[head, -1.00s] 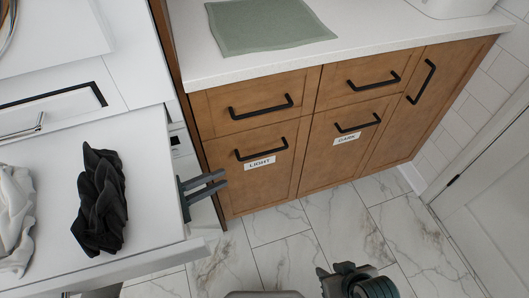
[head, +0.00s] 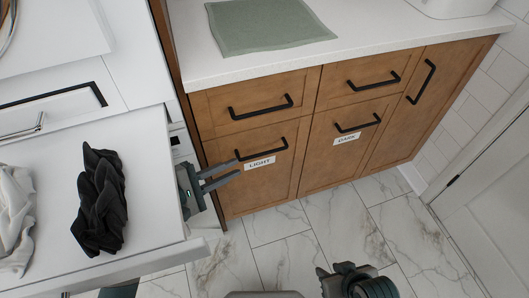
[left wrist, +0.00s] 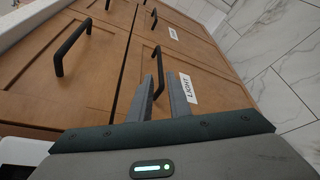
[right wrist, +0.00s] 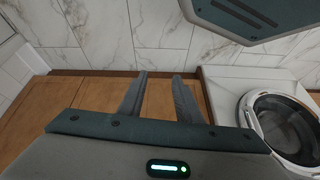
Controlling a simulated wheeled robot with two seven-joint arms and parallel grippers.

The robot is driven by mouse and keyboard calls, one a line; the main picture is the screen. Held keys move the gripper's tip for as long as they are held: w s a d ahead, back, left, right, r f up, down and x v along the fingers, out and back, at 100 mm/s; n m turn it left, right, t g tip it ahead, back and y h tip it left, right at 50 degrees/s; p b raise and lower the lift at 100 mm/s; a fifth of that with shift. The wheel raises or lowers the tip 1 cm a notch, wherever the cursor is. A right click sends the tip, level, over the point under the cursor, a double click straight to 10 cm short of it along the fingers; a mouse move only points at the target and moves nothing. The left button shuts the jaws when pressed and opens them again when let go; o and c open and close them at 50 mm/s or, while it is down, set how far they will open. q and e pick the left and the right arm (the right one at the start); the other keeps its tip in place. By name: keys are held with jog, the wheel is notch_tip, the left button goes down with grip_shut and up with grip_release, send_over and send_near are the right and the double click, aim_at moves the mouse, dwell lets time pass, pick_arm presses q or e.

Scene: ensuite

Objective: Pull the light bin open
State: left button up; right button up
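The light bin (head: 276,180) is a wooden cabinet front with a black bar handle (head: 262,149) and a white LIGHT label (head: 262,162). It looks closed, flush with the fronts around it. My left gripper (head: 231,171) is at the left of this front, its fingers pointing at the handle. In the left wrist view its two fingers (left wrist: 160,95) are apart, and the handle (left wrist: 157,72) shows just beyond and between the tips. I cannot tell that they touch it. My right gripper (right wrist: 160,90) is open and empty, low over the floor, away from the bin.
The DARK bin (head: 335,165) is to the right, with drawers above both. A green cloth (head: 265,25) lies on the white counter. An open white drawer or surface (head: 150,215) at left holds black and white garments.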

aim_at(260, 155)
pick_arm(q)
jog(key=x, duration=1.2)
jog(key=shift+w+d+f+b, duration=0.15)
jog(key=shift+w+d+b, duration=0.05)
jog(key=shift+d+b, duration=0.2)
grip_shut()
